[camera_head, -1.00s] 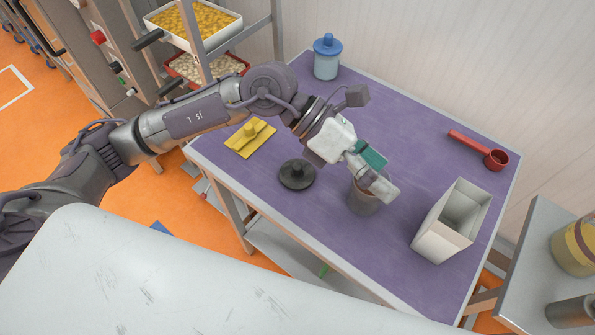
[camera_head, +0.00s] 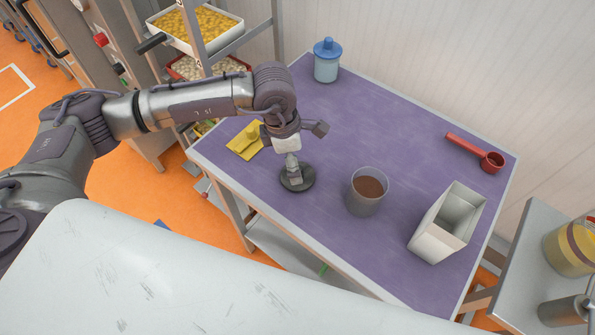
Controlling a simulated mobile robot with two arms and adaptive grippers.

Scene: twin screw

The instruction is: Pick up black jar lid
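The black jar lid (camera_head: 302,184) is a round dark disc lying flat on the purple table (camera_head: 370,125), near its front edge. My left gripper (camera_head: 294,178) comes down from above, with its fingers over the middle of the lid. The fingers hide the lid's knob, and I cannot tell whether they are open or closed around it. My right gripper is not in view.
Right of the lid stands a grey jar (camera_head: 362,203) with brown contents, open at the top.

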